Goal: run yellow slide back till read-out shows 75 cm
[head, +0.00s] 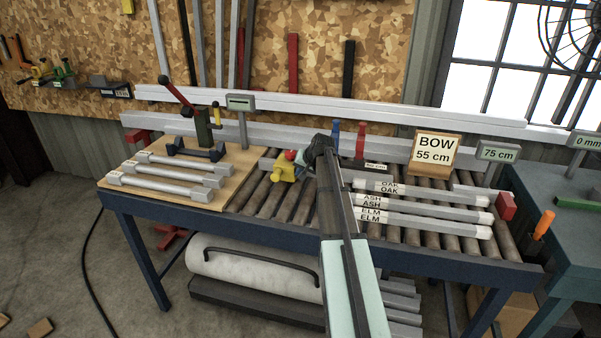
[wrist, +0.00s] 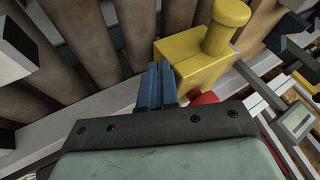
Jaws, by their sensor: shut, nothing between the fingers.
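The yellow slide (head: 278,174), a block with a round knob and a red part, sits on the pale rail across the roller bench. It also shows close up in the wrist view (wrist: 195,62). My gripper (head: 302,160) is at its right side in the head view. In the wrist view its blue fingers (wrist: 157,88) are together and empty beside the block; I cannot tell whether they touch it. The grey read-out (head: 498,152) at the bench's right end shows 75 cm. A wooden sign (head: 435,152) reads BOW 55 cm.
Pale bars labelled oak, ash and elm (head: 420,214) lie on the rollers right of my arm. A wooden board (head: 134,197) with several grey bars and a red-handled lever tool (head: 203,128) is at the left. A red end block (head: 506,207) stands at the right.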

